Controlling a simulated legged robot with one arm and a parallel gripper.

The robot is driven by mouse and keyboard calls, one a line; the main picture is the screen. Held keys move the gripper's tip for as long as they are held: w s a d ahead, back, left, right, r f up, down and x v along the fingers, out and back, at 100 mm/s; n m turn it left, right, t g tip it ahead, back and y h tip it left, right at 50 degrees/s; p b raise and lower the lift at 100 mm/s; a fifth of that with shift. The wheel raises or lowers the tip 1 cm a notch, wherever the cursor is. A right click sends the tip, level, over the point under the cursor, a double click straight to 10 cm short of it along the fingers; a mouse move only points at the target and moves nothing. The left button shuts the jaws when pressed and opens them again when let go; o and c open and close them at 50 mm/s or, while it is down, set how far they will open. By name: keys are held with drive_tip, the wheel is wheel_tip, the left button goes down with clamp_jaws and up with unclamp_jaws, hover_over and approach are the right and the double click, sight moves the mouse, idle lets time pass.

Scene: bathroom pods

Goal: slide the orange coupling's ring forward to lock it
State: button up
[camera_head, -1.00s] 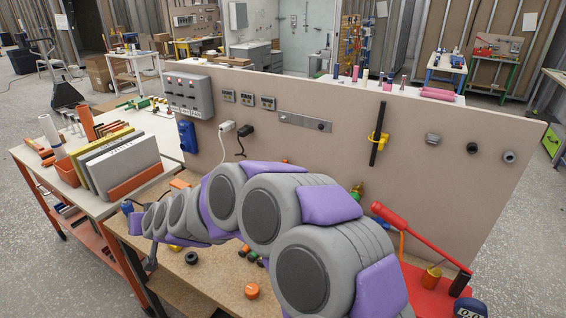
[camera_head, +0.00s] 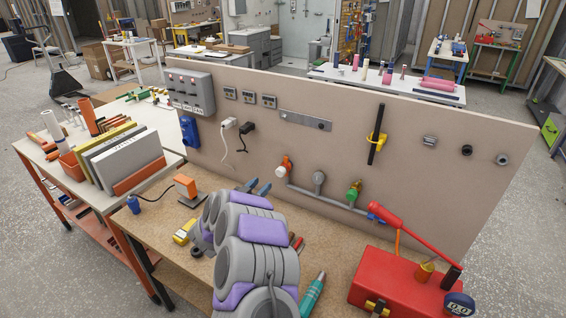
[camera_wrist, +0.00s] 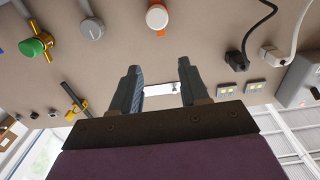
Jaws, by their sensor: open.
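An orange fitting with a white round end (camera_head: 284,167), which looks like the orange coupling, sticks out of the beige panel above a grey pipe. It also shows at the top of the wrist view (camera_wrist: 157,16), with its white end facing the camera. The position of its ring along the body cannot be told. My gripper (camera_head: 257,187) is low in front of the panel, left of and below the fitting in the head view. In the wrist view my gripper (camera_wrist: 158,80) has its fingers apart with nothing between them. The fitting is beyond the fingertips, not touched.
A grey fitting (camera_head: 319,180) and a green valve (camera_head: 353,190) are right of the coupling on the same pipe (camera_head: 330,204). A red case (camera_head: 400,284) with a red lever and a teal tool (camera_head: 313,295) are at the bench's right. An orange device (camera_head: 186,186) stands left.

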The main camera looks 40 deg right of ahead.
sight(285, 160)
drive_tip(key=b+x, duration=0.2)
drive_tip(key=x, duration=1.4)
drive_tip(key=shift+w+d, duration=0.1)
drive_tip(key=shift+c, duration=0.3)
clamp_jaws()
